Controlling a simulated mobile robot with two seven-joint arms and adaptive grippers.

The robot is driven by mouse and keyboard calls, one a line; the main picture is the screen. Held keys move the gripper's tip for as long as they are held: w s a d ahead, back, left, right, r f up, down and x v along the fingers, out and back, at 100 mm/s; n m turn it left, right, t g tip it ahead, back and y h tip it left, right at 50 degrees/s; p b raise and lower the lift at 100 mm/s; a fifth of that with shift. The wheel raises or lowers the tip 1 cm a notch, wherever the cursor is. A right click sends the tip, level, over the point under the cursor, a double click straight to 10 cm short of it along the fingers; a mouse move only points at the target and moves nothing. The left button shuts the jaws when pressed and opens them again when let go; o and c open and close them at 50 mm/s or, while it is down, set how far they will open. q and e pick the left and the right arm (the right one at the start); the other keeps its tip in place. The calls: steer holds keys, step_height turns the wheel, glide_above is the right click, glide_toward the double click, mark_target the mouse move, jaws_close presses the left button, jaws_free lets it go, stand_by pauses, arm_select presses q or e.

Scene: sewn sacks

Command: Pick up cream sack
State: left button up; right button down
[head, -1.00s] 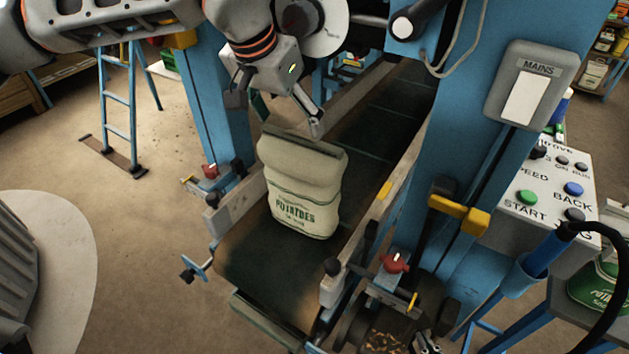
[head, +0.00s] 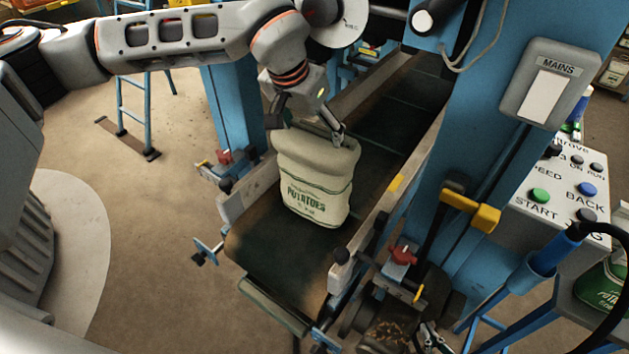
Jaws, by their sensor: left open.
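The cream sack (head: 313,185), with green potato lettering and green bands, stands upright on the dark conveyor belt near its front end. My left gripper (head: 308,127) is just above the sack's top edge with its fingers spread wide. One finger is by the left top corner and the other reaches down by the right part of the top. I cannot tell whether they touch the cloth. Part of what looks like my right gripper (head: 432,338) shows at the bottom edge, mostly cut off.
The conveyor belt (head: 270,255) runs back between side rails and blue posts. A control panel (head: 555,195) and a mains switch box (head: 548,85) stand at the right. A green sack (head: 603,287) lies at the right edge. Floor at the left is open.

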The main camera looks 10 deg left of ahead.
arm_select(q)
steer(key=c, duration=2)
steer(key=shift+w+r, duration=0.15)
steer(key=shift+r, duration=0.1)
jaws_close()
steer(key=shift+r, duration=0.1)
